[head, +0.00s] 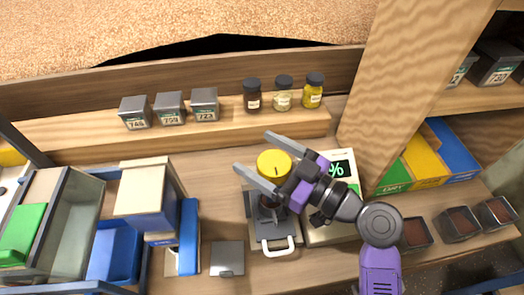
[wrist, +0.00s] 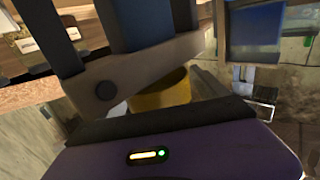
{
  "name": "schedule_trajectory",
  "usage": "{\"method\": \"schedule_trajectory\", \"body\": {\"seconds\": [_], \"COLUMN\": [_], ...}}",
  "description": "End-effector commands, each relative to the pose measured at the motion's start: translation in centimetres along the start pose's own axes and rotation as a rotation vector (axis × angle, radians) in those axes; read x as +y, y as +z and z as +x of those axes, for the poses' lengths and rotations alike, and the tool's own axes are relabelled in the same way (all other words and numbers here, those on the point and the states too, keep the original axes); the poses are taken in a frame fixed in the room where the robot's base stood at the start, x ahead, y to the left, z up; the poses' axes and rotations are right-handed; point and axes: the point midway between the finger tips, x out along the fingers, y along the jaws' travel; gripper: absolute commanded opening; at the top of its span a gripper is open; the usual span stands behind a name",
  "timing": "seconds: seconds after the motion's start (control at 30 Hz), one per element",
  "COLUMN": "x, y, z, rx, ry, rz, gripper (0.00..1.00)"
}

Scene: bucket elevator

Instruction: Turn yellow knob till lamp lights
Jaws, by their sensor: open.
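The yellow knob (head: 274,163) is round, with a short dark mark on its top. It sits above a dark grey device with a white handle (head: 277,246). My gripper (head: 252,150) is open, and its two grey fingers lie on either side of the knob in the head view. I cannot tell whether they touch it or are level with it. In the wrist view the yellow knob (wrist: 162,90) shows close up, partly hidden by the gripper's own parts. I cannot make out a lamp.
Several jars and grey tins (head: 170,108) line the back ledge. Left are a blue bin (head: 113,252) and a box (head: 148,190). A wooden post (head: 405,80) rises at right.

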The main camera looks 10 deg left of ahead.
Motion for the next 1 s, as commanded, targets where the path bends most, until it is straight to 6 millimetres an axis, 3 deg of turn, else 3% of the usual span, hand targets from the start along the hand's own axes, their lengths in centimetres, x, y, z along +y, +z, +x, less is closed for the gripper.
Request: {"method": "schedule_trajectory", "body": {"seconds": [0.17,0.5,0.77,1.0], "x": [0.01,0.01,0.04,0.32], "y": [0.02,0.01,-0.01,-0.08], "z": [0.0,-0.03,-0.04,-0.11], "rx": [0.0,0.0,0.0,-0.001], "ry": [0.0,0.0,0.029,0.154], "rz": [0.0,0.0,0.001,0.001], "gripper": [0.83,0.21,0.21,0.21]}}
